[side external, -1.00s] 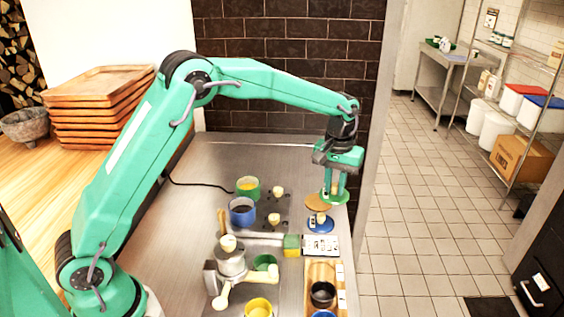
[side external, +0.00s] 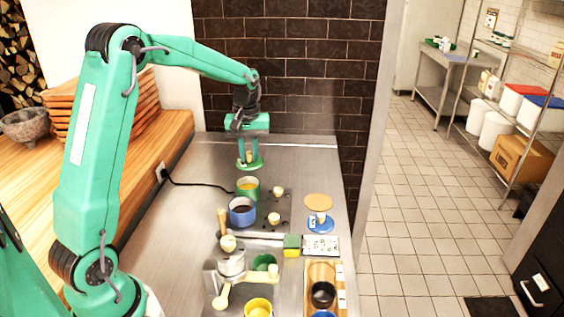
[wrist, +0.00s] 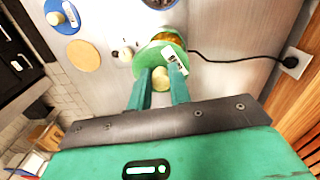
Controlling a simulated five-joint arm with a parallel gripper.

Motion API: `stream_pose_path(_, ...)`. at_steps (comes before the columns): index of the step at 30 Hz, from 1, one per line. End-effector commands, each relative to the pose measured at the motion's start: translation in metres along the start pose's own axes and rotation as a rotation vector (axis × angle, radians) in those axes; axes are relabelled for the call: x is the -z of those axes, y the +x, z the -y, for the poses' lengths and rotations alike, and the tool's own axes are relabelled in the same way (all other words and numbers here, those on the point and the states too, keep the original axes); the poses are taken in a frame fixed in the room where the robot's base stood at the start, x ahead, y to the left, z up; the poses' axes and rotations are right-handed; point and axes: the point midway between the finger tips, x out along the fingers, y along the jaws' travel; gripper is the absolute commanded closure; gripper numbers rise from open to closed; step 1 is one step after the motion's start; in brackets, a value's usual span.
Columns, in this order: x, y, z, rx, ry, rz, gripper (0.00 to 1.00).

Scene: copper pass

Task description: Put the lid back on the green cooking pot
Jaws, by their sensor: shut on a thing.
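The green lid (side external: 258,164) is gripped by its cream knob (wrist: 160,80) in my gripper (side external: 249,155). My gripper's fingers close on either side of that knob in the wrist view. The lid hangs roughly level just above the green cooking pot (side external: 248,188), with a small gap showing in the side view. The pot is open at the top, with yellow-orange contents (wrist: 168,37) partly visible past the lid in the wrist view. The lid (wrist: 146,60) hides the nearer part of the pot there.
A blue pot (side external: 242,214) stands close in front of the green one. A blue lid (side external: 320,226) and a round tan disc (side external: 318,201) lie to the right. A black cord (side external: 200,185) runs left. The steel counter behind the pot is clear.

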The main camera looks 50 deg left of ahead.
Motion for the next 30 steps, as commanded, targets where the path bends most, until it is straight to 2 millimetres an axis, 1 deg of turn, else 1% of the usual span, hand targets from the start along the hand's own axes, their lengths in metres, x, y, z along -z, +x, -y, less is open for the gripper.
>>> stream_pose_path(1,0.001,0.000,0.005,0.000,-0.011,0.000,1.00)
stream_pose_path(4,0.002,-0.001,0.010,0.000,-0.021,-0.001,1.00)
stream_pose_path(16,0.002,0.003,0.010,0.000,-0.022,0.000,1.00)
stream_pose_path(23,0.002,0.015,0.010,0.001,-0.021,0.001,1.00)
stream_pose_path(30,0.002,0.031,0.010,0.000,-0.021,0.001,1.00)
